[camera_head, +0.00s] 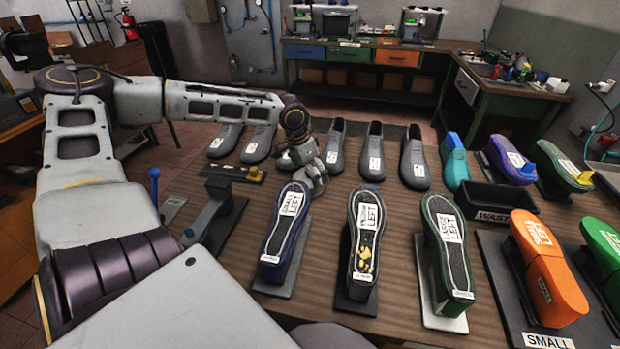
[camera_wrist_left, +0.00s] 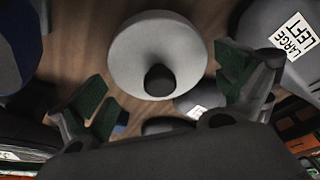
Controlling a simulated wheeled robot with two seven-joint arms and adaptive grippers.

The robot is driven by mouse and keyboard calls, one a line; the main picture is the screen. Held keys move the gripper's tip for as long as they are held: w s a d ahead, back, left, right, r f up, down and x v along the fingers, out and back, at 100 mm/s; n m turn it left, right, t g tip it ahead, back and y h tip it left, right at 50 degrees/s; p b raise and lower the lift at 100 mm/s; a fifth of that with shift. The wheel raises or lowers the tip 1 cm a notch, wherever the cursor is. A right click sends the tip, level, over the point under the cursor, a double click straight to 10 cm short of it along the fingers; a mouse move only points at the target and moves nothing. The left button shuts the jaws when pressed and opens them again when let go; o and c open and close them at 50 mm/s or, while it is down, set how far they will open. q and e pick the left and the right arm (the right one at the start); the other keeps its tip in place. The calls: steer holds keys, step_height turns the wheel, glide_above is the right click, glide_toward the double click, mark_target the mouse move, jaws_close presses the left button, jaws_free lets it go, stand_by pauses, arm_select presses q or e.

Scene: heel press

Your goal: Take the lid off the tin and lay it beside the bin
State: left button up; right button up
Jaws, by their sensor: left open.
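A round pale lid (camera_wrist_left: 135,48) with a dark knob (camera_wrist_left: 160,82) shows from above in the left wrist view. The tin's side is not seen there, and in the head view my gripper and the shoes largely hide the spot. My left gripper (camera_head: 312,170) is open over the table, behind the front row of shoes. In the wrist view its green-padded fingers stand wide apart on either side of the knob, not touching it. A dark bin marked WASTE (camera_head: 500,214) stands at the right of the table. My right gripper is not in view.
Stand-mounted shoes line the front: a blue one (camera_head: 286,230), one with yellow marks (camera_head: 365,240) and a green one (camera_head: 446,250). Grey shoes (camera_head: 373,152) stand behind. An orange shoe (camera_head: 548,270) is near the bin. Bare wood lies left of the bin.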

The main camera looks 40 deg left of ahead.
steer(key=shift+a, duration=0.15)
arm_select(q)
steer(key=shift+s, duration=0.15)
steer(key=c, duration=0.7)
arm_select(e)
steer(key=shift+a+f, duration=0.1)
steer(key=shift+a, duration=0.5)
arm_select(q)
steer(key=shift+c, duration=0.3)
